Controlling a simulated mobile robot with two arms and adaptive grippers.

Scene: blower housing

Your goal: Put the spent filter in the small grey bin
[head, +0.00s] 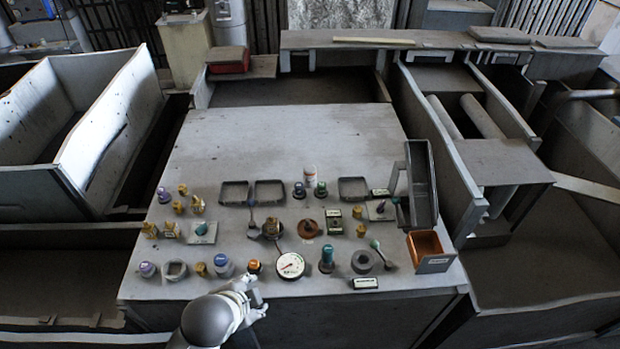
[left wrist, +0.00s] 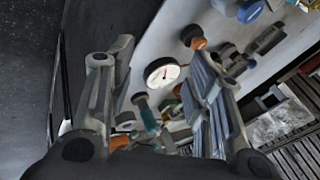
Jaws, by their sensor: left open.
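I cannot tell for sure which part is the spent filter. A dark grey ring (head: 362,261) lies near the panel's front edge, and a pale ring (head: 174,271) lies at the front left. No bin is clearly marked: a small box with a copper-coloured inside (head: 427,246) stands at the right edge, and shallow grey trays (head: 235,193) (head: 353,190) lie mid-panel. My left gripper (head: 256,293) is open at the front edge, near an orange-and-black knob (head: 254,266). In the left wrist view, nothing is held between its fingers (left wrist: 160,75). My right gripper is out of view.
A white dial gauge (head: 290,265) lies right of my left gripper, with a teal-and-blue knob (head: 326,259) beyond it. Several brass fittings and knobs crowd the front half. A tall grey frame (head: 421,185) stands at right. The panel's back half (head: 290,140) is clear.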

